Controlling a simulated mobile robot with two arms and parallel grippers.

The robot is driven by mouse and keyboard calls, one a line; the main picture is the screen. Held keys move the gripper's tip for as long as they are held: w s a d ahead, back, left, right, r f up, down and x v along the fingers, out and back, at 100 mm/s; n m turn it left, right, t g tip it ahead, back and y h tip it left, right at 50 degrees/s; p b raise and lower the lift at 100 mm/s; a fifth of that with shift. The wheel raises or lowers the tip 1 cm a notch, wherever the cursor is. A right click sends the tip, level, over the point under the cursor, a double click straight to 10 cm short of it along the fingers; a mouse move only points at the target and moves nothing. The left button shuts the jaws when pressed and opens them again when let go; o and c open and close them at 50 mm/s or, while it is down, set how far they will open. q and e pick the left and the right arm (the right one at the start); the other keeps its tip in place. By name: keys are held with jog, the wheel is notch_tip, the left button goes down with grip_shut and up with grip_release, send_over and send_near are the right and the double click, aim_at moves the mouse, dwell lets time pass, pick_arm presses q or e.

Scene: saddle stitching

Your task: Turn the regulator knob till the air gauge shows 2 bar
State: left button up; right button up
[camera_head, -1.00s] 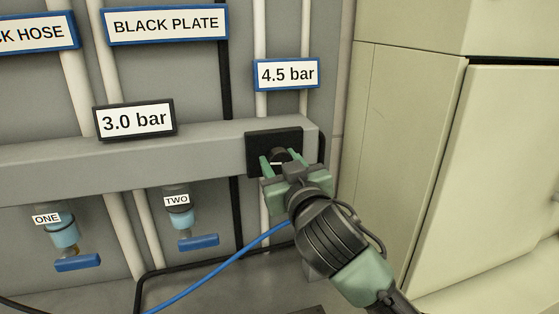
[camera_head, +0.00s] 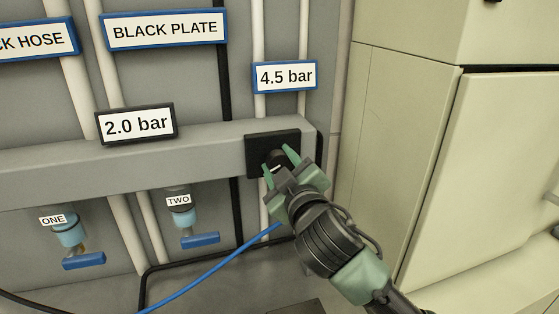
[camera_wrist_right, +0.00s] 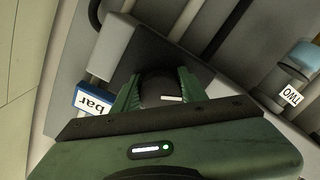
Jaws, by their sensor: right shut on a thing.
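The regulator knob (camera_wrist_right: 162,88) is dark and round with a white mark, on a black square plate (camera_head: 258,143) at the right end of the grey rail. In the head view the knob is mostly hidden by my right gripper (camera_head: 280,164). My right gripper is shut on the knob, its green fingers on either side of it, as the right wrist view also shows (camera_wrist_right: 160,90). The air gauge display (camera_head: 136,124), on the rail to the left, reads "2.0 bar". A blue-edged sign (camera_head: 286,76) above the knob reads "4.5 bar". My left gripper is not in view.
Two valves with blue handles, labelled ONE (camera_head: 70,236) and TWO (camera_head: 184,216), hang below the grey rail (camera_head: 60,175). A blue hose (camera_head: 215,268) runs below the knob. A beige cabinet (camera_head: 400,150) stands close on the right.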

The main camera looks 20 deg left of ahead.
dwell(0.3)
jog(key=o, duration=1.4)
jog(key=shift+c, duration=0.2)
jog(key=shift+s, duration=0.1)
jog(key=b+v, duration=0.2)
jog(key=v, duration=0.5)
jog(key=shift+s+d, duration=0.25)
jog(key=shift+f, duration=0.1)
